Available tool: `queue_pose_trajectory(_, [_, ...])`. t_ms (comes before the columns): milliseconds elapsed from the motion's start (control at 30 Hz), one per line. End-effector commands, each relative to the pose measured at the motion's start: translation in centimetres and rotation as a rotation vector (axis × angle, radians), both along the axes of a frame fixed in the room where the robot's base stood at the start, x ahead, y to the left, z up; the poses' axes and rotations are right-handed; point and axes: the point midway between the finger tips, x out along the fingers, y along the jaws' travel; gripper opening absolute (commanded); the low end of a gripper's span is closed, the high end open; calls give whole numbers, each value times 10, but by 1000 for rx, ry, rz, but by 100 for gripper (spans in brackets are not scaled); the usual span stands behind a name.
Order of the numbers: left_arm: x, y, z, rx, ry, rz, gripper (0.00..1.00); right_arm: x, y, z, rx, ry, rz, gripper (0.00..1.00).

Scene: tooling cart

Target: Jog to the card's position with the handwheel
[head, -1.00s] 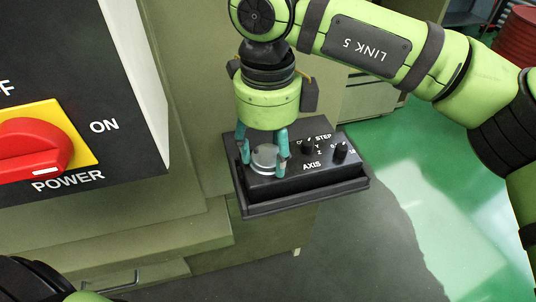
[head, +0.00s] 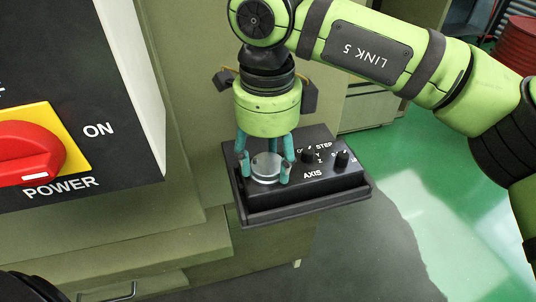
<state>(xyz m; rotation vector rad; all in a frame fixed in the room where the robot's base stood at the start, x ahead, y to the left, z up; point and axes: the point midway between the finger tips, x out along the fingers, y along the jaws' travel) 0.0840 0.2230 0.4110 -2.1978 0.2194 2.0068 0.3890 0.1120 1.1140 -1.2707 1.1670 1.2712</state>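The handwheel (head: 266,168) is a small pale grey disc on the left part of a black control box (head: 318,187). My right gripper (head: 265,172) points down over it, with its teal fingers spread on either side of the disc. The fingers look open, with small gaps to the disc's edge. The box also carries a STEP knob (head: 308,155) and another black knob (head: 342,159), with AXIS lettering between them. The knob settings are too small to read surely. No card is in view.
A machine panel with a red power switch (head: 28,153) on a yellow plate stands at the left. The box rests on a dark tray (head: 310,207) beside the olive machine body. A red drum (head: 517,42) stands far right on the green floor.

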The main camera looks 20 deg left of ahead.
Motion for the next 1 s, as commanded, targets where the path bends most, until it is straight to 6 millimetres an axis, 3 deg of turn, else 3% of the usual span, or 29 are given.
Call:
queue_pose_trajectory(67, [0, 0, 0, 0, 0, 0, 40, -1, 1, -2, 0, 4, 3, 77])
queue_pose_trajectory(467, [-2, 1, 0, 0, 2, 1, 40, 0, 0, 4, 0, 0, -1, 77])
queue_pose_trajectory(567, [-1, 0, 0, 0, 1, 1, 40, 0, 1, 16, 0, -1, -1, 77])
queue_pose_trajectory(1000, [0, 0, 0, 0, -1, 0, 40, 0, 1, 103, 0, 0, -1, 77])
